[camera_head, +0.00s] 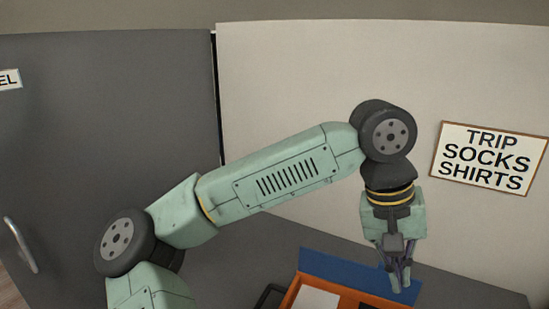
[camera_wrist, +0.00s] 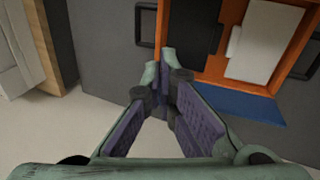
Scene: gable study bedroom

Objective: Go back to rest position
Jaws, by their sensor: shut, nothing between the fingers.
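My gripper (camera_head: 401,280) hangs at the end of my bent arm in the head view, pointing down over the back part of an orange-rimmed box (camera_head: 293,290) with a blue panel (camera_head: 345,272). Its fingers are together with nothing between them. In the wrist view my gripper (camera_wrist: 168,58) shows its two fingertips meeting in front of the box's near side. The gap between fingertips and box cannot be judged.
The box holds a white item (camera_wrist: 265,42) and a black item (camera_wrist: 189,22). A dark handle (camera_wrist: 145,25) is beside it. A sign reading TRIP SOCKS SHIRTS (camera_head: 488,158) hangs on the pale wall. A grey door (camera_head: 110,130) with a metal handle (camera_head: 21,245) stands left.

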